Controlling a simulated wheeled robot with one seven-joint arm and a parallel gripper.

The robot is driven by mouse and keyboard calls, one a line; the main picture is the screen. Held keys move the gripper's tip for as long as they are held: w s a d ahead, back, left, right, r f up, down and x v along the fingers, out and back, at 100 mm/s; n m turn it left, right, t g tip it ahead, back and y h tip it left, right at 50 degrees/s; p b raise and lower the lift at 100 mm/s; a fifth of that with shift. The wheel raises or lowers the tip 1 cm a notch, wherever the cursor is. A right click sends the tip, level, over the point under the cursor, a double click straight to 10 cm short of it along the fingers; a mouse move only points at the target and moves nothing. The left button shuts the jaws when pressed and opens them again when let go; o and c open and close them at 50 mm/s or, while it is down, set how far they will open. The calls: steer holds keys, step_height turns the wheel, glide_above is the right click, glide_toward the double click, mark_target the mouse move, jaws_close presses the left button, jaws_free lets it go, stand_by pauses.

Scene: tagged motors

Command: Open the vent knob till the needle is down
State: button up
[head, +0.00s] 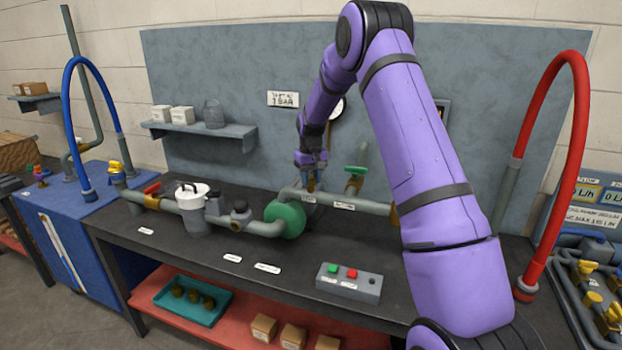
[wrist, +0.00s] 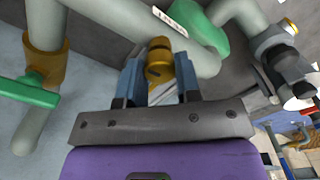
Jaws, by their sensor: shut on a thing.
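The brass vent knob (wrist: 158,60) sits against the grey-green pipe in the wrist view, with a dark slot across its face. My gripper (wrist: 158,72) has its two blue fingers on either side of the knob and is shut on it. In the head view my gripper (head: 311,186) is at the pipe behind the green round part (head: 285,219), and the knob is mostly hidden there. The gauge (head: 338,109) on the back panel is partly hidden by my arm, and its needle cannot be read.
A green-handled valve (head: 356,170) stands close right of my gripper. A red-handled valve (head: 152,189) and a white-topped pot (head: 192,196) are on the left pipe. A button box (head: 348,282) sits at the bench front. A red hose (head: 577,150) arches at right.

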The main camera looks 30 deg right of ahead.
mark_target(311, 179)
steer(key=o, duration=0.9)
step_height(311, 179, up, 11)
steer(key=shift+f, duration=0.1)
stand_by(0.3)
steer(key=s+a+r+t, duration=0.1)
steer(key=s+a+r, duration=0.5)
steer(key=s+r, duration=0.3)
steer(key=s+a+r+t, duration=0.1)
steer(key=s+a+r, duration=0.55)
steer(key=s, duration=0.35)
steer(key=s+a+t, duration=0.1)
steer(key=s+a, duration=0.1)
steer(key=s, duration=0.6)
steer(key=s+a+f+t, duration=0.1)
steer(key=s, duration=0.8)
steer(key=s+a+n+t, duration=0.1)
steer(key=s+a, duration=0.1)
steer(key=s, duration=0.6)
steer(key=shift+s+a+f, duration=0.3)
steer(key=shift+s+f, duration=0.05)
